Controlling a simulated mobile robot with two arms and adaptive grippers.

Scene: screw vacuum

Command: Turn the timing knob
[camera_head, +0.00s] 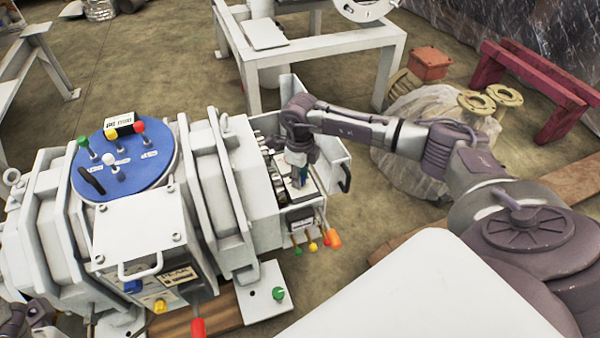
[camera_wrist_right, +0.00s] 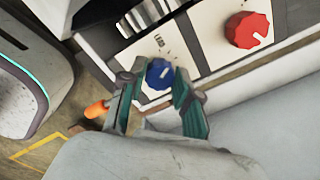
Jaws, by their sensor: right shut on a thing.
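A blue knob (camera_wrist_right: 159,73) with a white pointer line sits on a white panel (camera_wrist_right: 190,30) in the right wrist view. My right gripper (camera_wrist_right: 158,82) has its two green fingers on either side of this knob and is shut on it. A red knob (camera_wrist_right: 248,29) sits on the panel next to it. Which of these is the timing knob, I cannot read. In the head view my right gripper (camera_head: 298,172) reaches down onto the panel at the right end of the white machine (camera_head: 225,185), and the knob is hidden there. My left gripper is not clearly in view.
An open cover with a dark handle (camera_head: 345,178) stands right of the panel. Coloured levers, one with an orange grip (camera_head: 333,237), stick out below it. A blue disc (camera_head: 125,165) with several knobs tops the machine's left part. A white table (camera_head: 325,45) stands behind.

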